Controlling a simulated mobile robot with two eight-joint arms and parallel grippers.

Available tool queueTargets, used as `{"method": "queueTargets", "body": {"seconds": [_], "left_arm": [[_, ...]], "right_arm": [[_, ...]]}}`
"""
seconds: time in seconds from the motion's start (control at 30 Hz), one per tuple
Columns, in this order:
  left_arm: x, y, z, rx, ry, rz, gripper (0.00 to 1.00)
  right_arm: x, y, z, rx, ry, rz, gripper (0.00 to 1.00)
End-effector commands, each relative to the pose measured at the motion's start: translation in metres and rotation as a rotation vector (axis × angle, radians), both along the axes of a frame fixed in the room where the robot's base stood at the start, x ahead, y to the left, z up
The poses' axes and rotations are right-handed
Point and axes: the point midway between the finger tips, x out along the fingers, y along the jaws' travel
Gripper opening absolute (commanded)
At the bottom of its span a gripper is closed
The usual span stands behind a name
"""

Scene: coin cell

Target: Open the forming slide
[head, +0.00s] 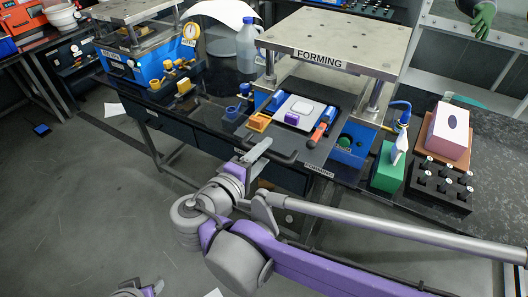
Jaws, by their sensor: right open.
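The forming press (335,42) stands on the dark bench, with "FORMING" on its thick metal top plate. Its dark slide (322,152) sits under the plate and reaches toward the bench's front edge. A white square piece, a purple block and orange, blue and red items lie on it. A dark bar handle (284,156) runs along the slide's front. My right gripper (258,152) is open at the handle's left end; whether it touches the handle I cannot tell. My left gripper (150,289) is low at the bottom edge, mostly cut off, away from the bench.
A second press (135,55) with a gauge stands to the left. A clear bottle (247,45) stands between the presses. A green box (388,168), a tissue box (447,132) and a black rack (438,188) fill the bench at right. The floor at left is mostly clear.

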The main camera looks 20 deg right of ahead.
Motion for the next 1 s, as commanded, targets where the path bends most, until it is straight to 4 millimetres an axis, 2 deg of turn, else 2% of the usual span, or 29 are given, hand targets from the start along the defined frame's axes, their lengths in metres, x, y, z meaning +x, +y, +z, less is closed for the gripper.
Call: {"method": "queueTargets", "body": {"seconds": [0.3, 0.5, 0.7, 1.0], "left_arm": [[-0.003, 0.0, -0.009, 0.0, 0.006, 0.0, 0.5], [-0.005, 0.0, -0.012, 0.0, 0.009, 0.0, 0.5], [-0.005, 0.0, -0.013, 0.0, 0.01, 0.0, 0.5], [-0.005, 0.0, -0.013, 0.0, 0.009, 0.0, 0.5]], "right_arm": [[-0.038, 0.046, 0.011, 0.0, 0.001, 0.007, 0.48], [-0.057, 0.068, 0.018, 0.001, 0.001, 0.004, 0.48], [-0.064, 0.075, 0.02, 0.0, 0.0, 0.001, 0.48], [-0.064, 0.075, 0.021, 0.0, 0.0, 0.0, 0.48]]}}
